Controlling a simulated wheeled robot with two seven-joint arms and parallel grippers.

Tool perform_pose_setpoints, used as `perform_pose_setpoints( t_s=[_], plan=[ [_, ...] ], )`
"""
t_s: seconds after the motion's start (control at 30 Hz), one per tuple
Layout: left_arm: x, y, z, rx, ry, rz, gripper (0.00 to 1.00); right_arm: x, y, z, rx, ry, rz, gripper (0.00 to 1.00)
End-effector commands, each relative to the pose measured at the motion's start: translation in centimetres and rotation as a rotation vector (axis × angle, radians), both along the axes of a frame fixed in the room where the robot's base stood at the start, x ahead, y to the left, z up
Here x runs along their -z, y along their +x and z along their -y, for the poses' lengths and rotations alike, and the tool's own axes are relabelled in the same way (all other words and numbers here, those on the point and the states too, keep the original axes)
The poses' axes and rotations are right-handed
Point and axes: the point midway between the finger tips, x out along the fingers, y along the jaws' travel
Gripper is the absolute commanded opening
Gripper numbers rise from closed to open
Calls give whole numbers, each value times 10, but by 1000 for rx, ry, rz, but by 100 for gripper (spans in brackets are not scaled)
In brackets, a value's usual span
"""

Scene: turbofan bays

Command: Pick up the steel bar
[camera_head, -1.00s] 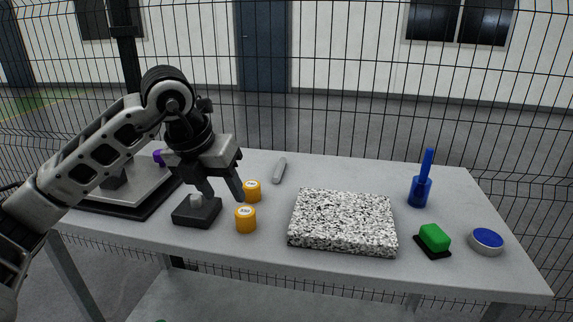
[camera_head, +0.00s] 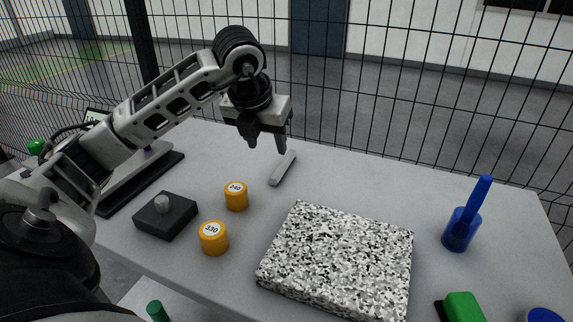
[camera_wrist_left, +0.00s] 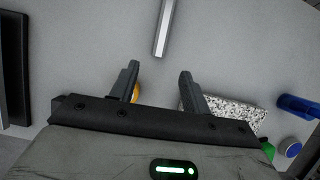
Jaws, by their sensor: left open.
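The steel bar (camera_head: 283,168) is a slim light-grey bar lying flat on the table, behind the speckled slab. In the left wrist view the bar (camera_wrist_left: 164,28) lies at the top, ahead of the fingers and apart from them. My left gripper (camera_head: 266,146) is open and empty. In the head view it hangs above the table, just left of the bar's far end. In the left wrist view its two fingers (camera_wrist_left: 158,80) stand apart with bare table between them. My right gripper is not in view.
A speckled slab (camera_head: 340,255) lies in front of the bar. Two orange weights (camera_head: 236,196) and a dark block with a grey knob (camera_head: 166,215) stand to the left. A blue holder (camera_head: 463,232) and a green-topped block (camera_head: 462,306) are at the right. Wire fencing runs behind the table.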

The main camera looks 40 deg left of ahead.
Motion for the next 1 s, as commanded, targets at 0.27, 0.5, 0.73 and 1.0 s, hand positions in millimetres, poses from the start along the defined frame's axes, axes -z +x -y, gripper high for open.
perform_pose_setpoints(
  t_s=[0.27,0.5,0.73,1.0],
  plan=[
    [46,18,-6,-1,-2,-2,47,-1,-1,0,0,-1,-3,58],
    [61,24,-8,0,-2,-2,47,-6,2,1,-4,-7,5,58],
    [92,37,-13,-1,-2,-1,47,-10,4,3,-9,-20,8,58],
    [102,40,-15,1,1,1,47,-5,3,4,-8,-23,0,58]
  ],
)
